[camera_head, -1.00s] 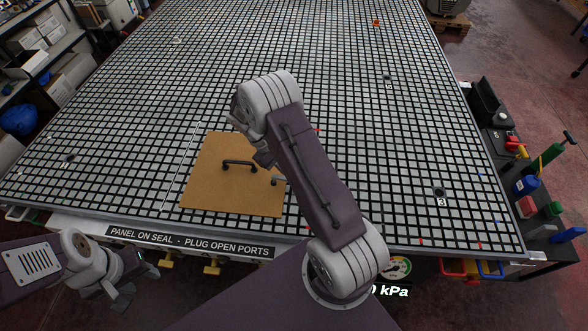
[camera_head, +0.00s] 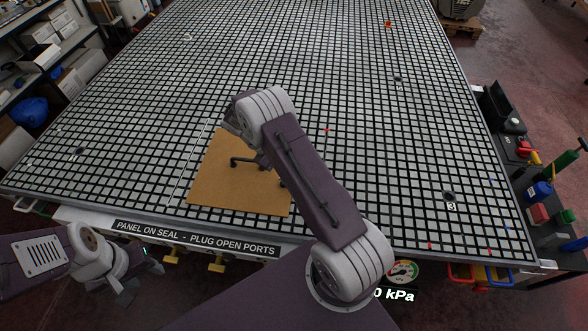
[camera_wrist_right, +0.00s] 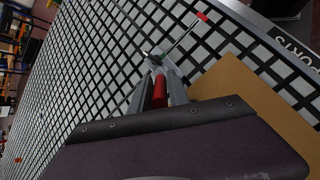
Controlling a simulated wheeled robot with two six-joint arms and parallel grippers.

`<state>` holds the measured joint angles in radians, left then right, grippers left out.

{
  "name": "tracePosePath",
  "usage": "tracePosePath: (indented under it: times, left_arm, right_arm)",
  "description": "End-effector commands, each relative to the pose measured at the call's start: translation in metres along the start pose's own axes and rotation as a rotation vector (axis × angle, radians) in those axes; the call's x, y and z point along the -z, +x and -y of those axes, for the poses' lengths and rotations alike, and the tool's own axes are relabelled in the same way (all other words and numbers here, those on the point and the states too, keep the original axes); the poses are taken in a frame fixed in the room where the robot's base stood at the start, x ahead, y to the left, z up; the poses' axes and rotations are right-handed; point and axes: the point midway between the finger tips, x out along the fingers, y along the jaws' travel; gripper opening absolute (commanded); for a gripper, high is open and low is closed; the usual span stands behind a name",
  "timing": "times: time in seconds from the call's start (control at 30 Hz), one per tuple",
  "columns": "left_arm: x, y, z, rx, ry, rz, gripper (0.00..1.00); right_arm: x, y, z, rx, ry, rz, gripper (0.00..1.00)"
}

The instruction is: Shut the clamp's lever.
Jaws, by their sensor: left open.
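In the right wrist view a red grip (camera_wrist_right: 160,90), which looks like the clamp's lever handle, lies between the two grey fingers of my right gripper (camera_wrist_right: 162,84). Dark metal parts sit just beyond it, low over the grid. Whether the fingers press on the red grip cannot be told. In the head view my right arm hides the clamp and its own fingers, beside the tan panel (camera_head: 240,195). My left gripper (camera_head: 140,281) is open and empty, low at the left, in front of the table edge and away from the panel.
The tan panel carries black handles (camera_head: 243,161) and lies on the gridded table (camera_head: 330,60) near its front edge. A pressure gauge (camera_head: 403,271) hangs below that edge. Bottles and tools stand on a side bench (camera_head: 540,225) at right. Most of the grid is clear.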

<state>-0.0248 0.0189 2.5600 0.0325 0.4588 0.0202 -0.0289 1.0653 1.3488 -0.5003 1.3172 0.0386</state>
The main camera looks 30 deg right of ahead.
Motion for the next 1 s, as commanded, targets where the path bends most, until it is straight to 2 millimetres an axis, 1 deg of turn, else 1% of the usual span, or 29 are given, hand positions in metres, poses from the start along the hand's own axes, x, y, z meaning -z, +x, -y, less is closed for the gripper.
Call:
tracePosePath:
  times: [0.37, 0.47, 0.6, 0.73, 0.83, 1.0]
  left_arm:
    - [0.000, 0.001, 0.000, 0.000, 0.000, 0.000, 0.44]
    - [-0.001, 0.007, 0.000, 0.000, 0.000, 0.000, 0.44]
    - [-0.002, 0.016, 0.000, 0.000, 0.000, 0.000, 0.44]
    - [-0.002, 0.019, 0.000, 0.000, 0.000, 0.000, 0.44]
    - [-0.002, 0.020, 0.000, 0.000, 0.000, 0.000, 0.44]
    - [-0.002, 0.020, 0.000, 0.000, 0.000, 0.000, 0.44]
  right_arm:
    - [0.001, -0.002, 0.000, 0.001, 0.000, -0.001, 0.38]
    - [0.003, -0.015, 0.001, 0.000, 0.001, -0.005, 0.38]
    - [0.003, -0.047, 0.002, 0.000, 0.000, -0.006, 0.38]
    - [0.003, -0.073, 0.001, 0.000, 0.000, -0.005, 0.38]
    - [0.002, -0.085, 0.001, 0.000, 0.000, -0.002, 0.38]
    - [0.000, -0.091, 0.000, 0.001, -0.001, 0.001, 0.38]
